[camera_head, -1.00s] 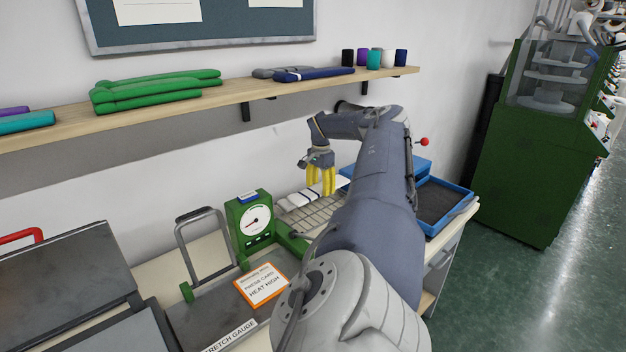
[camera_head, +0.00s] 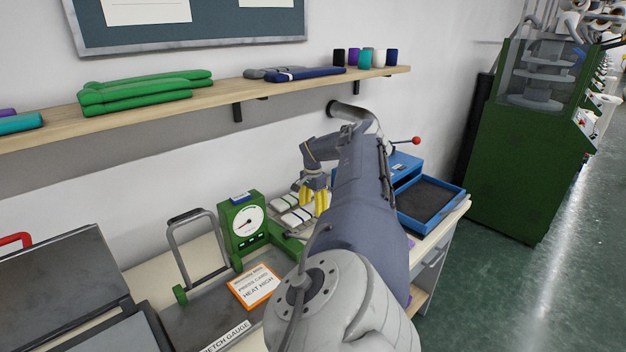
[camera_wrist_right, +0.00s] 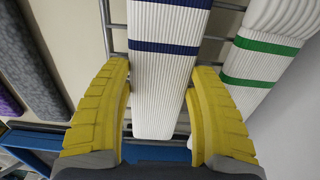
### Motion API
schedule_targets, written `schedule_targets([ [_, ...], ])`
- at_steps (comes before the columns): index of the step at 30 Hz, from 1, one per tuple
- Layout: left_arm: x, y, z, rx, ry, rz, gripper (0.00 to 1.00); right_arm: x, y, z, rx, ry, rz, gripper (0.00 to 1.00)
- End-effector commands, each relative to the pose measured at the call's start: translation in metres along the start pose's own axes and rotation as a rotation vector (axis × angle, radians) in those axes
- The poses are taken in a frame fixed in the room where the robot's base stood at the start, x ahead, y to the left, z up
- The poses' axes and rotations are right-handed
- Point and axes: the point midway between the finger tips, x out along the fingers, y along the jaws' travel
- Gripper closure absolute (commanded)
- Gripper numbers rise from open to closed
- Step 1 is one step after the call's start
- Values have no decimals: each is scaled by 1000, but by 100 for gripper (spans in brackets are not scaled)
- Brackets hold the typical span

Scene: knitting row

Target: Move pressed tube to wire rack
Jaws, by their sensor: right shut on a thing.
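My right gripper (camera_head: 314,198) reaches down over the back of the bench, its yellow fingers low beside white tubes. In the right wrist view, its fingers (camera_wrist_right: 160,80) are shut on a flat white ribbed tube (camera_wrist_right: 165,95) with a dark blue band. The tube lies between the fingers, above the thin metal bars of the wire rack (camera_wrist_right: 118,45). A white tube with green bands (camera_wrist_right: 262,60) lies to its right. In the head view, white tubes (camera_head: 297,216) show left of the fingers; my arm hides most of the rack. My left gripper is out of view.
A green dial gauge (camera_head: 243,222) and a press card (camera_head: 255,286) stand left of the rack. A blue tray (camera_head: 430,205) with a dark bed is to the right. A shelf (camera_head: 230,97) with folded green tubes runs above along the wall.

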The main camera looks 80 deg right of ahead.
Motion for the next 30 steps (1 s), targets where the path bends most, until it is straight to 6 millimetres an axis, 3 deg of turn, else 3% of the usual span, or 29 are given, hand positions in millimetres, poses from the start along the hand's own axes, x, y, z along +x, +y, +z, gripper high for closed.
schedule_targets([
  [11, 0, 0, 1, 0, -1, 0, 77, 2, 0, 0, 0, 1, 0, 61],
  [12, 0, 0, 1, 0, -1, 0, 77, 2, 0, 0, 0, 1, 0, 36],
  [17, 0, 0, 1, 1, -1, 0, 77, 2, 0, 0, 0, 0, 0, 18],
  [30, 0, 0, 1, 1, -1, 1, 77, -5, 0, 0, 0, -1, -1, 17],
])
